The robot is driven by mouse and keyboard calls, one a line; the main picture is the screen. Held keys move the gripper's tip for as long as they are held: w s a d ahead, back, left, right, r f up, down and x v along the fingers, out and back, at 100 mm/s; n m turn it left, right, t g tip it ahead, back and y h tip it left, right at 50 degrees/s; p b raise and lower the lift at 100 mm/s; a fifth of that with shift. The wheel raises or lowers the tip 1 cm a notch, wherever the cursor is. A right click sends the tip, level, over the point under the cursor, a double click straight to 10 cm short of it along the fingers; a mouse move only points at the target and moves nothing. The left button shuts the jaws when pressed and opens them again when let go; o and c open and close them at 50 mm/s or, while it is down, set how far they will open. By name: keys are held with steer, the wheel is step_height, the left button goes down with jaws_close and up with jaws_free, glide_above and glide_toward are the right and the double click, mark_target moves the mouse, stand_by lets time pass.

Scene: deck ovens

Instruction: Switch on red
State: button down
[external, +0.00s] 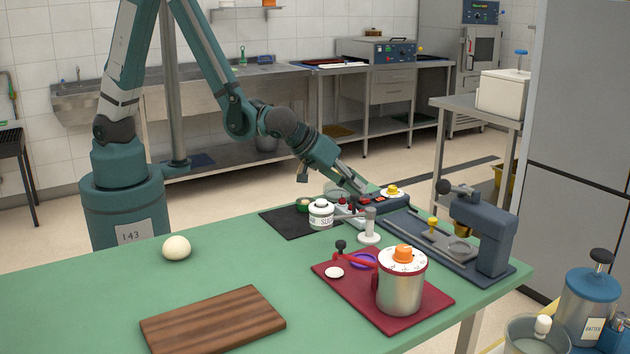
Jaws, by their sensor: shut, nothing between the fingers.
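A dark switch box (389,203) lies at the back of the green table. Small red switches (366,199) show on its top, and a yellow knob on a white disc (391,191) sits at its right end. Whether any switch is on is too small to tell. My gripper (361,189) is shut and empty, pointing down and right. Its tips are just above or at the box's red switches; I cannot tell if they touch.
A white labelled jar (321,214) and a white stand (369,228) are close in front. A grey press (484,228) stands right. A red tray (430,306) holds a metal timer-topped canister (401,285). A dough ball (177,248) and wooden board (212,321) lie left.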

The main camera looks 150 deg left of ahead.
steer(key=shift+r, duration=0.15)
steer(key=shift+s+r+p, duration=0.2)
steer(key=shift+r+p, duration=0.15)
steer(key=shift+r, duration=0.1)
steer(key=r, duration=0.1)
steer(key=s+r+p, duration=0.1)
steer(key=shift+r, duration=0.4)
steer(key=p+v, duration=0.2)
steer(key=v, duration=0.7)
steer(key=shift+s+d, duration=0.35)
steer(key=shift+r, duration=0.1)
steer(key=shift+d, duration=0.15)
